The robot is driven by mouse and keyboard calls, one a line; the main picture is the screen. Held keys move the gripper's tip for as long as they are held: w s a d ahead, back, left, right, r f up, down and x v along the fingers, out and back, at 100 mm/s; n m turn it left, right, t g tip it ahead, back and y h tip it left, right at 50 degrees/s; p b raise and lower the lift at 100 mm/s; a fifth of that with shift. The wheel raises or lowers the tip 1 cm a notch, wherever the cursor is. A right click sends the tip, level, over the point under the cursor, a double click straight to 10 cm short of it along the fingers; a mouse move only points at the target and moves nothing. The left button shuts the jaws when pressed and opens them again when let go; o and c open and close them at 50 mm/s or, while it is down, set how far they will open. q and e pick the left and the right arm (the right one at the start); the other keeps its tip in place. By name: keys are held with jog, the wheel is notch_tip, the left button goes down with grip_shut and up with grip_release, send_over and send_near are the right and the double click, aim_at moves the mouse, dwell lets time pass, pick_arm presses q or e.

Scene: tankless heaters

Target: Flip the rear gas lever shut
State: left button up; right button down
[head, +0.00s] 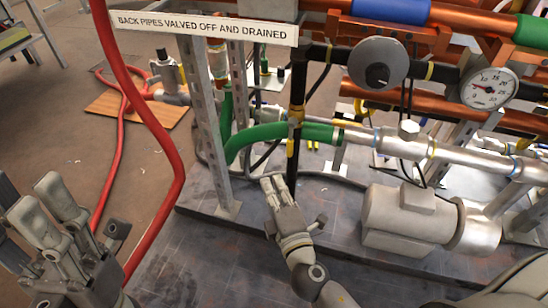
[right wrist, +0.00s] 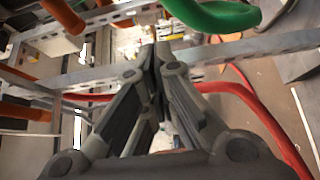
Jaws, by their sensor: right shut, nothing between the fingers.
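A black upright gas pipe (head: 297,85) stands right of the middle in the head view, with a yellow valve fitting (head: 296,117) on it. I cannot clearly tell a lever handle there, or whether it is open or shut. My right gripper (head: 272,182) is shut and empty, below and left of that fitting, beside the lower pipe, with a visible gap to the fitting. In the right wrist view its fingertips (right wrist: 160,55) meet. My left gripper (head: 48,205) is at the lower left, far from the pipe; its finger opening is unclear.
A grey metal post (head: 205,120) and a red hose (head: 150,120) stand to the left. A white sign (head: 200,27) hangs above. A grey pump (head: 400,215) sits at the right. The slab's front left is clear.

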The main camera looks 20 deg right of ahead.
aim_at(291, 139)
jog(key=w+d, duration=0.3)
jog(key=w, duration=0.5)
jog(key=shift+w+d, duration=0.3)
jog(key=shift+d, duration=0.1)
dwell(0.7)
